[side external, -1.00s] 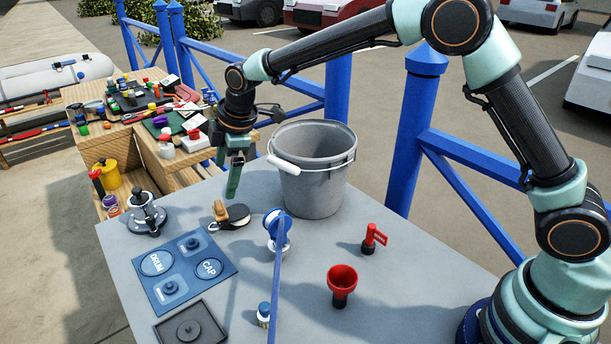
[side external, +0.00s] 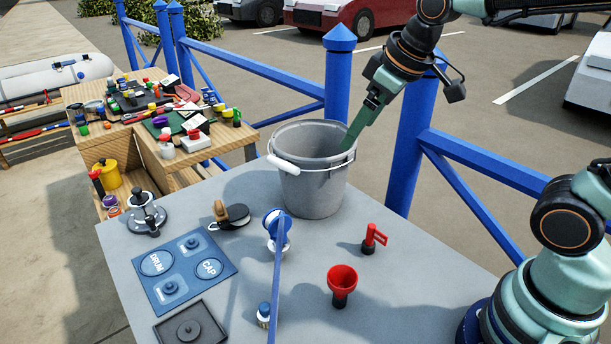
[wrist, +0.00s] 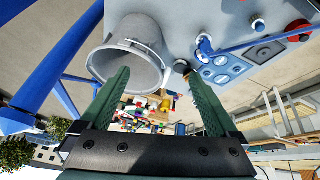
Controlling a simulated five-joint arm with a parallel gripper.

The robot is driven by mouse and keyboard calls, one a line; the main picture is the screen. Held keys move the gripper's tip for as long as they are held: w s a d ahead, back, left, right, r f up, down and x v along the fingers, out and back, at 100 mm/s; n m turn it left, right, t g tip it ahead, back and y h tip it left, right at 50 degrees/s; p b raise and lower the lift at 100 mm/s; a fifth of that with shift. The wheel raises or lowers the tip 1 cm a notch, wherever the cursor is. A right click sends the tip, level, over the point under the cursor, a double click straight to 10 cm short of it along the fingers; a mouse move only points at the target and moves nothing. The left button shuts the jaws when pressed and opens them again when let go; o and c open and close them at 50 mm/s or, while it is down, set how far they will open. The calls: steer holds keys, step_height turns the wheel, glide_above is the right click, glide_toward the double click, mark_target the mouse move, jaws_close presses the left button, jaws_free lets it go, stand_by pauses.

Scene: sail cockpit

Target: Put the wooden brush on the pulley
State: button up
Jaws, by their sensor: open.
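The wooden brush (side external: 238,211), tan on top, lies on the grey table left of the bucket. It is close against a dark round piece with a pale edge (side external: 236,223), which looks like the pulley. I cannot tell whether the brush rests on it or only beside it. A small brown and dark patch near the bucket in the wrist view (wrist: 181,67) seems to be the same pair. My gripper (side external: 348,146) is open and empty, angled down at the bucket's right rim, well away from the brush. Its two green fingers stand apart in the wrist view (wrist: 161,82).
The grey bucket (side external: 312,190) stands at the table's back edge. A blue-and-white fitting (side external: 276,228) with a blue strap, a red funnel (side external: 341,278), a red-handled part (side external: 371,240), a blue DRUM/CAP tray (side external: 184,270) and a metal winch (side external: 147,215) surround open table. Blue railing (side external: 410,140) runs behind.

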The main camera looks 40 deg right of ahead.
steer(key=s+d+f+m, duration=0.2)
steer(key=s+m, duration=0.1)
steer(key=s, duration=0.3)
steer(key=shift+s+d+m, duration=0.15)
steer(key=shift+d+m, duration=0.15)
steer(key=shift+d, duration=0.1)
